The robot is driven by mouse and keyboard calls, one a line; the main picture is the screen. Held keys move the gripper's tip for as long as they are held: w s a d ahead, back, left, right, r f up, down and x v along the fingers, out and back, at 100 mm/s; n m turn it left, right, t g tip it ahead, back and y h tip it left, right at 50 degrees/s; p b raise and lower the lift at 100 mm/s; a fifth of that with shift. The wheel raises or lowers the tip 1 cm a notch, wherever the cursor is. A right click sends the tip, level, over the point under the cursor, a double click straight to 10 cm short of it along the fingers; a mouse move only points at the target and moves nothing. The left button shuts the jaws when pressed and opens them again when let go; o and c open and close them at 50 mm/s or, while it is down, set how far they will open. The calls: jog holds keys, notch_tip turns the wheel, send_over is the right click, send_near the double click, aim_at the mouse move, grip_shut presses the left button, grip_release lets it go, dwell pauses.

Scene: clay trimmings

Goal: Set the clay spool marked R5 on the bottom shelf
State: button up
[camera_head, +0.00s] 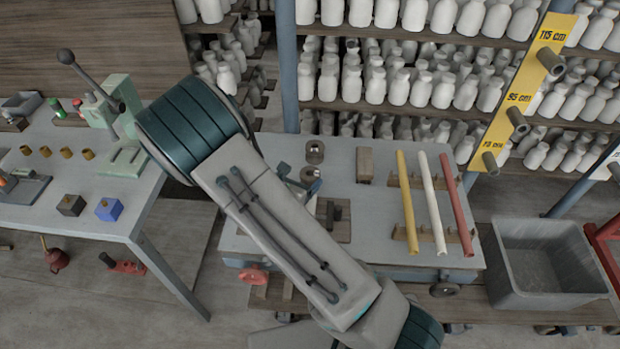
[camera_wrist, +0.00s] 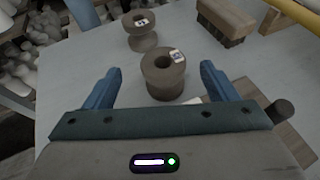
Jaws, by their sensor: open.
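Two grey-brown clay spools stand upright on the grey cart top. The near spool (camera_wrist: 163,76) has a small white label I cannot read surely; it also shows in the head view (camera_head: 309,175). The far spool (camera_wrist: 140,31) has a white label that seems to end in 5; it shows in the head view too (camera_head: 315,152). My gripper (camera_wrist: 159,70) is open, its blue fingers on either side of the near spool, with gaps visible. A low shelf (camera_head: 270,297) shows under the cart, partly hidden by my arm; I cannot tell if it is the bottom shelf.
The cart top (camera_head: 350,250) also holds a wooden brush-like block (camera_wrist: 227,20) and yellow, white and red rods (camera_head: 408,200) on wooden rests. A grey bin (camera_head: 540,265) stands right. Bottle-filled shelves (camera_head: 400,104) stand behind. A workbench (camera_head: 40,160) is left.

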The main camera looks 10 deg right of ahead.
aim_at(309, 174)
jog(key=shift+s+f+p+x, duration=0.15)
jog(key=shift+p+x, duration=0.2)
jog(key=shift+x, duration=1.1)
jog(key=shift+s+f+p+x, duration=0.1)
jog(key=shift+f+p+x, duration=0.2)
jog(key=shift+x, duration=1.15)
jog(key=shift+r, duration=0.2)
jog(key=c, duration=1.3)
